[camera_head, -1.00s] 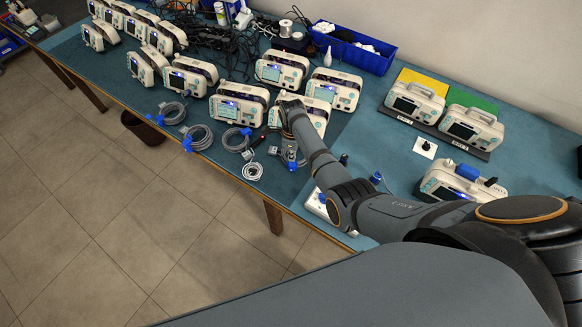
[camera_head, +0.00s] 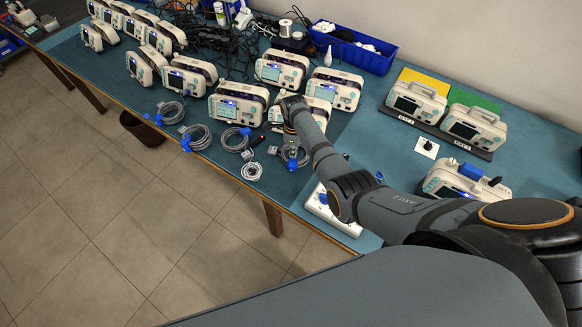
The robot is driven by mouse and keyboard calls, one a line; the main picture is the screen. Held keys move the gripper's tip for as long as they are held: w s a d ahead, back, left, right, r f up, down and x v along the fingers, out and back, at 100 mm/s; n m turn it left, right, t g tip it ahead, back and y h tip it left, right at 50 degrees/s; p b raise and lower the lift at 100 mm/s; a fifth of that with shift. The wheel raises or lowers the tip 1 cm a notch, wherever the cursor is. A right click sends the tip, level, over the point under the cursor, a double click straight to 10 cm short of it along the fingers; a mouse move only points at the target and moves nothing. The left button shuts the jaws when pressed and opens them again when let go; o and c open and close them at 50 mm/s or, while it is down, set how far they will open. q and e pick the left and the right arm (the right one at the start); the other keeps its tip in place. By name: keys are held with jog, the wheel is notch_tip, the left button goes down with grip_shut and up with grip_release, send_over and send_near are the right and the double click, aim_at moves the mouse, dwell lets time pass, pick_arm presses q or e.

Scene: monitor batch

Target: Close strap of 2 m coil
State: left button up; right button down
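Several grey cable coils lie near the front edge of the blue-topped table, with blue straps on or beside them. They include a far-left coil (camera_head: 171,113), a second coil (camera_head: 199,138), a third coil (camera_head: 236,141) and a rightmost coil (camera_head: 302,160). I cannot read which one is the 2 m coil. My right gripper (camera_head: 290,151) points down at the rightmost coil and partly covers it. A blue strap piece (camera_head: 292,166) shows just below the fingers. The fingers are too small to tell open from shut. My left gripper is out of view.
Several white monitors (camera_head: 238,106) stand close behind the coils. A white power strip (camera_head: 330,212) lies at the front edge under my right arm. A blue bin (camera_head: 353,50) stands at the back.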

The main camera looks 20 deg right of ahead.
jog(key=shift+w+d+f+b, duration=0.1)
jog(key=shift+w+f+b, duration=0.15)
jog(key=shift+b, duration=0.2)
jog(key=shift+w+d, duration=0.1)
jog(key=shift+f, duration=0.15)
notch_tip(320, 180, up, 6)
jog(key=p, duration=0.6)
dwell(0.3)
